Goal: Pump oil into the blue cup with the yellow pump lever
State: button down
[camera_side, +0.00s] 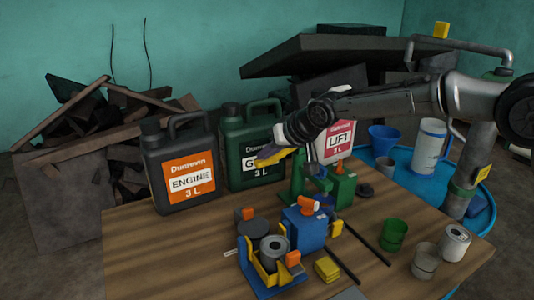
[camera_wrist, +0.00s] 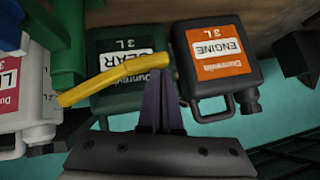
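The yellow pump lever (camera_side: 272,157) slants in front of the green GEAR can. In the wrist view the lever (camera_wrist: 115,77) runs from the left up to my fingertips. My gripper (camera_wrist: 160,75) has its two purple fingers close together, with their tips right at the lever's free end. I see no lever between them, and contact is unclear. In the side view my gripper (camera_side: 282,138) is just above the lever. The lever's pivot is hidden. A blue funnel-shaped vessel (camera_side: 384,137) stands on the blue drum; I cannot pick out a plain blue cup for certain.
The orange-label ENGINE can (camera_side: 183,165), GEAR can (camera_side: 240,140) and LIFT can (camera_side: 340,140) stand along the back. The table's front left is clear.

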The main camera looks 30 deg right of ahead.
jog(key=s+a+r, duration=0.1)
jog(key=s+r, duration=0.6)
jog(key=r, duration=0.3)
jog(key=shift+r, duration=0.35)
